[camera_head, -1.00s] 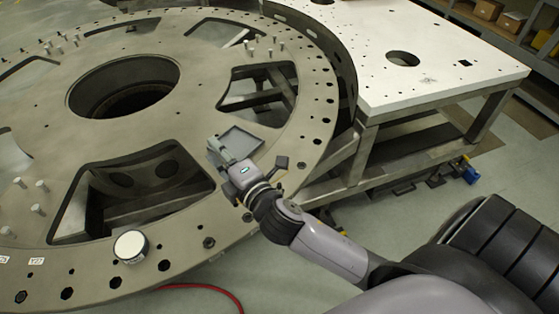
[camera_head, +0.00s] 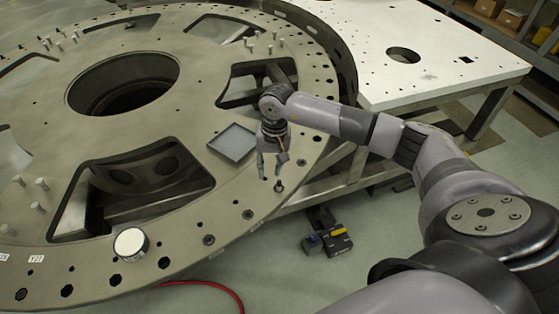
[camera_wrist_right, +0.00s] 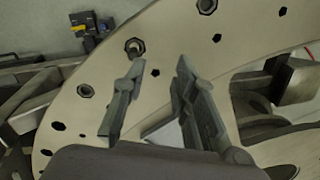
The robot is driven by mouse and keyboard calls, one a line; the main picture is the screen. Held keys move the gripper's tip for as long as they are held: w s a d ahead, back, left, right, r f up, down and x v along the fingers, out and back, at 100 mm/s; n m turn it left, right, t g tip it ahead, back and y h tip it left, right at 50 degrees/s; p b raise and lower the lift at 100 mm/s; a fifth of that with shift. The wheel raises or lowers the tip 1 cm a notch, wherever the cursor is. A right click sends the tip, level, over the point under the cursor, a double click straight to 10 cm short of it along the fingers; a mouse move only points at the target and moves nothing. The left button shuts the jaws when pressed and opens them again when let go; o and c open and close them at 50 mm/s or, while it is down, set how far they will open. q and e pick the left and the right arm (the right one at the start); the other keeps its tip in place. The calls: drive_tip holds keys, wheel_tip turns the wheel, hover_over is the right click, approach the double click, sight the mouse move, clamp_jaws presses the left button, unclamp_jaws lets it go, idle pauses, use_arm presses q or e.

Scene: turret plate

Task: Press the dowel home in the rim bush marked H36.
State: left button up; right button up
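A small dark dowel (camera_head: 279,186) stands in a bush on the rim of the large grey turret plate (camera_head: 222,217). It also shows in the right wrist view (camera_wrist_right: 134,46), inside a dark ring just beyond the left finger's tip. How deep it sits is hard to tell. No H36 mark is readable. My right gripper (camera_head: 272,169) points down just above and behind the dowel, apart from it. In the right wrist view its two fingers (camera_wrist_right: 160,62) are spread with nothing between them. My left gripper is not in view.
A shallow grey square tray (camera_head: 232,142), empty, lies on the plate left of my right gripper. A round white-topped part (camera_head: 130,244) sits near the front rim. Several pins stand on the plate. A white-topped table (camera_head: 440,60) adjoins at right. Large openings cut through the plate.

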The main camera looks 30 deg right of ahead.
sight(279, 181)
drive_tip(key=d, duration=0.2)
drive_tip(key=d+h, duration=0.1)
drive_tip(key=shift+s+r, duration=0.1)
drive_tip(key=shift+r, duration=0.15)
drive_tip(key=shift+d+f, duration=0.15)
wheel_tip(279, 181, down, 7)
drive_tip(key=b, duration=0.4)
drive_tip(key=shift+b, duration=0.35)
drive_tip(key=shift+f+b, duration=0.4)
drive_tip(key=shift+b, duration=0.2)
drive_tip(key=shift+r, duration=0.1)
clamp_jaws()
